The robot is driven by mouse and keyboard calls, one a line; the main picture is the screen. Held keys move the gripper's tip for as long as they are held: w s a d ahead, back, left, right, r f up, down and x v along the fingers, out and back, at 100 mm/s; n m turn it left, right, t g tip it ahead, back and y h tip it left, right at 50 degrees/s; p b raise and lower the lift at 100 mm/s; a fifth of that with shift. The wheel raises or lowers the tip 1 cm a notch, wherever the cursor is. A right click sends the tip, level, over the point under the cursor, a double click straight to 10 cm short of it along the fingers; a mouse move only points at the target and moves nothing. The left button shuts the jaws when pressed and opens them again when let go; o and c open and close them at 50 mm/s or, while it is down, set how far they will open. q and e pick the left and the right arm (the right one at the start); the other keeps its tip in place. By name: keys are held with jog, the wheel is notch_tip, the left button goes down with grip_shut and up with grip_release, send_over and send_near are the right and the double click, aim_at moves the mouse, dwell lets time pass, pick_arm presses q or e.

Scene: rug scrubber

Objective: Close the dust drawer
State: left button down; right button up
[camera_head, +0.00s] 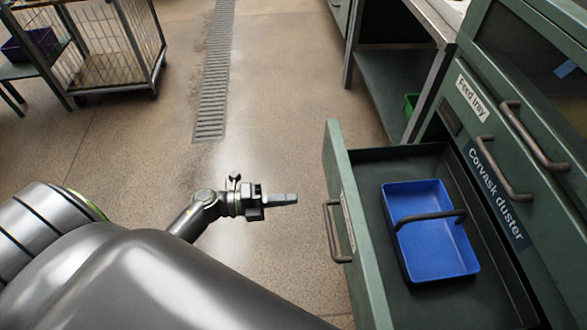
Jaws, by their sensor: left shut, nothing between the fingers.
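The dust drawer (346,227) is a green drawer pulled out from the green machine labelled "Corvask duster". Its front panel faces left and bears a grey bar handle (331,232). A blue tray (428,247) with a dark carry handle lies inside the drawer. My left gripper (292,199) is shut and empty. In the picture it is just left of the drawer's handle, with its fingers pointing right toward it and a gap between them. My right gripper is not in view.
The machine (480,160) has more bar handles and a "Feed tray" label above the drawer. A metal bench (385,85) with a lower shelf stands behind it. A wire cage trolley (105,45) stands at the far left. The floor left of the drawer is clear, with a drain grate (214,80).

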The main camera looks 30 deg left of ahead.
aim_at(344, 194)
pick_arm(q)
jog(key=x, duration=1)
jog(key=shift+w+p, duration=0.1)
jog(key=shift+p, duration=0.3)
jog(key=shift+w+d, duration=0.4)
jog(key=shift+d, duration=0.15)
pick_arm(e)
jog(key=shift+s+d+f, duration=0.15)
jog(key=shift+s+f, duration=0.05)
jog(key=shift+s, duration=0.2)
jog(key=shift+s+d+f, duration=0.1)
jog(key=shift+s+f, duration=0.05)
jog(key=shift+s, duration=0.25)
